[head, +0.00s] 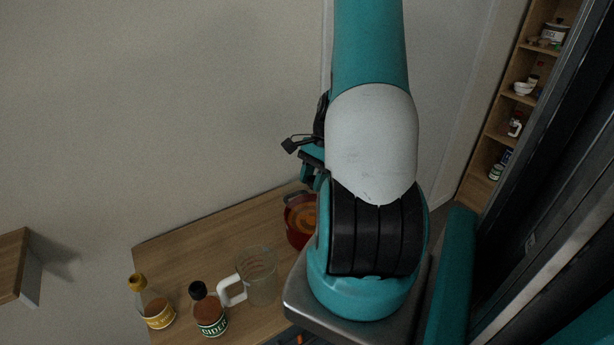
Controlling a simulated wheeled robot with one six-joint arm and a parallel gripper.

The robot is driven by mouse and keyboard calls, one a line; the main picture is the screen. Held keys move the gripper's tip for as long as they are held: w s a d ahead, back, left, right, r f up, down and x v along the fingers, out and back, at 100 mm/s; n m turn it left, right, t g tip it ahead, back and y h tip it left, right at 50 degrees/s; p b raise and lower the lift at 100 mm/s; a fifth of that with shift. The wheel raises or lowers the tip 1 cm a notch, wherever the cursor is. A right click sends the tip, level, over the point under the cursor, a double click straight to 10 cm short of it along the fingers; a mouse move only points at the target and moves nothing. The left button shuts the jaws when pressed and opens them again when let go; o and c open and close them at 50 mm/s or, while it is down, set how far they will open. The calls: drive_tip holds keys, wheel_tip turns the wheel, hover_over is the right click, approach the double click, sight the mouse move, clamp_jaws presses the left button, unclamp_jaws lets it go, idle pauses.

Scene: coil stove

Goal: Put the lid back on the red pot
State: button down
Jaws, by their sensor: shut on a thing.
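The red pot (293,222) stands on the wooden counter, just left of my arm. It is uncovered, with orange-red contents showing, and its right side is hidden by my arm. My gripper (308,166) shows only in part, above and beyond the pot, at the left edge of my arm. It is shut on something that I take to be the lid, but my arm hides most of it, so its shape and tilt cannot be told.
On the counter (190,250), left of the pot, stand a clear jug (259,278) with a white handle, a dark-capped cider bottle (208,312) and a yellow-capped bottle (152,308). A wooden shelf (12,262) juts in at left. Stocked shelves (498,135) stand at far right.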

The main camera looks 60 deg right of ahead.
wheel_tip(320, 180, down, 4)
drive_tip(key=b, duration=0.3)
drive_tip(key=shift+f+b, duration=0.15)
drive_tip(key=shift+b, duration=0.25)
drive_tip(key=shift+f+b, duration=0.4)
drive_tip(key=shift+f, duration=0.4)
drive_tip(key=shift+a+p, duration=0.1)
drive_tip(key=shift+p, duration=0.2)
drive_tip(key=shift+f, duration=0.55)
idle(2.1)
drive_tip(key=shift+c, duration=0.9)
unclamp_jaws()
drive_tip(key=shift+r+p, duration=0.1)
drive_tip(key=shift+p, duration=0.25)
